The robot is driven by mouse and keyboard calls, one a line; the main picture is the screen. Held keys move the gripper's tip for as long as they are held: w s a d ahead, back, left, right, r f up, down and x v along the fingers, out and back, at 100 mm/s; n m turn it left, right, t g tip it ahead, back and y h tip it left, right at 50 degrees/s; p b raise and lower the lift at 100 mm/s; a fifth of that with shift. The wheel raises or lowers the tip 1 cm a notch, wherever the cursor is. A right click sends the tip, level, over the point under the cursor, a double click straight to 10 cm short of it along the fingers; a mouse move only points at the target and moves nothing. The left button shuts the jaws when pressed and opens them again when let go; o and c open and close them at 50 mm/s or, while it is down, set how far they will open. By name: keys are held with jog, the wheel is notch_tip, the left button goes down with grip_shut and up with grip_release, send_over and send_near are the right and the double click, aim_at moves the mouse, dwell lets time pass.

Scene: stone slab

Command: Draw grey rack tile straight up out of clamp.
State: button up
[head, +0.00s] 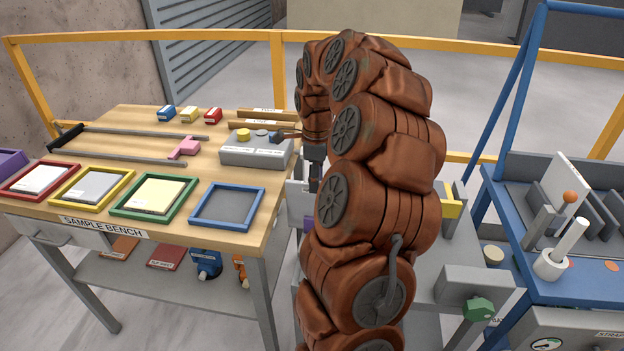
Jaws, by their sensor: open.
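My arm rises through the middle of the head view and bends over, with its dark gripper (314,178) hanging down just right of the wooden bench. The gripper is partly hidden behind my arm, and its fingertips are hard to make out. It is open, and I see nothing held in it. A grey stand (455,285) with a green knob (479,308) shows right of my arm; I cannot tell whether it belongs to the clamp. I cannot pick out the grey rack tile or the clamp jaws; my arm covers the area around the gripper.
The sample bench (225,147) at left carries red, yellow, green and blue frames (205,222), a grey box (255,152) and small coloured blocks. A blue rack (520,270) at right holds an upright pale slab (566,185) and grey dividers. A yellow rail (150,36) runs behind.

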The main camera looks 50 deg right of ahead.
aim_at(315, 201)
jog(key=shift+f+p, duration=0.65)
jog(key=shift+f, duration=3.15)
grip_shut()
